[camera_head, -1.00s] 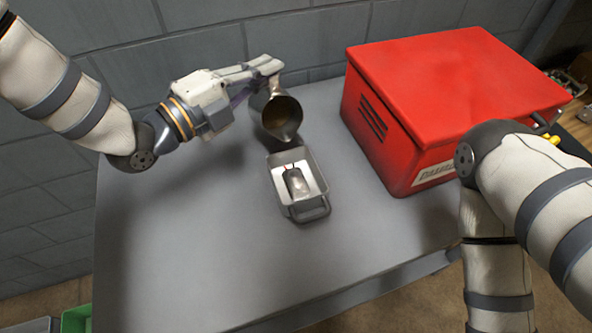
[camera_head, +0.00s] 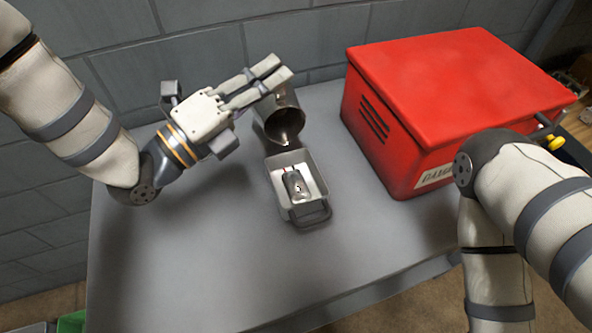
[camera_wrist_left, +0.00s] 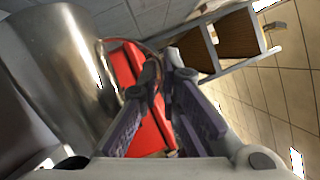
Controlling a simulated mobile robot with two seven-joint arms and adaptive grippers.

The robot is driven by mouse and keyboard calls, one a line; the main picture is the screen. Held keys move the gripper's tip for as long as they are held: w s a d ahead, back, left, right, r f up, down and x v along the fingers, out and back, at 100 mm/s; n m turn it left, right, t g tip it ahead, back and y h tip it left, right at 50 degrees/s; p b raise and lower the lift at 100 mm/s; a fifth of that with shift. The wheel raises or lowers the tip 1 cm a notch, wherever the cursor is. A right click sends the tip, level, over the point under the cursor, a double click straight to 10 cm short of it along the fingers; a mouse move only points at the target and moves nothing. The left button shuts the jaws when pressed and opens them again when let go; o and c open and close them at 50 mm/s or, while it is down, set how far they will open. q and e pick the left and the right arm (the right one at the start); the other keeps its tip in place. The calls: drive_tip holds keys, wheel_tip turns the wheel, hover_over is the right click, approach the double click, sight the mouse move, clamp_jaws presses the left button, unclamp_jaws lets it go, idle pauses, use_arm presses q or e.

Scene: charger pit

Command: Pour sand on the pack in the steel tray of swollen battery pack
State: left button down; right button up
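The steel tray (camera_head: 313,183) stands on the grey table with its handle toward me. The grey swollen pack (camera_head: 297,187) lies inside it. A steel pitcher (camera_head: 277,118) is tilted just behind the tray, its mouth facing down toward the tray's far end. It also fills the left of the left wrist view (camera_wrist_left: 65,65). My left gripper (camera_head: 275,72) is at the pitcher's far upper side, its fingers closed in on the pitcher's handle, which is mostly hidden. No falling stream of sand is discernible. My right gripper is outside the views; only my right arm shows.
A large red box (camera_head: 450,95) stands right of the tray, with a gap between. The grey table (camera_head: 190,255) is clear at the left and front. A grey block wall (camera_head: 200,35) rises close behind. A green bin (camera_head: 72,322) is at the lower left.

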use_arm(q)
drive_tip(key=shift+s+r+m, duration=0.2)
drive_tip(key=shift+m, duration=0.1)
drive_tip(key=shift+s+d+f+m+h, duration=0.15)
drive_tip(key=shift+s+m+h, duration=0.1)
drive_tip(key=shift+s+m, duration=0.25)
drive_tip(key=shift+s+d+f+m+h, duration=0.15)
drive_tip(key=shift+s+m+h, duration=0.15)
drive_tip(key=shift+m, duration=0.2)
idle(0.8)
drive_tip(key=shift+s+d+r+m+g+h, duration=0.2)
drive_tip(key=shift+s+m+h, duration=0.1)
drive_tip(key=shift+s+m, duration=0.4)
drive_tip(key=shift+s+d+r+m+g+h, duration=0.25)
drive_tip(key=shift+s+m, duration=0.35)
drive_tip(key=shift+m, duration=0.2)
idle(2.4)
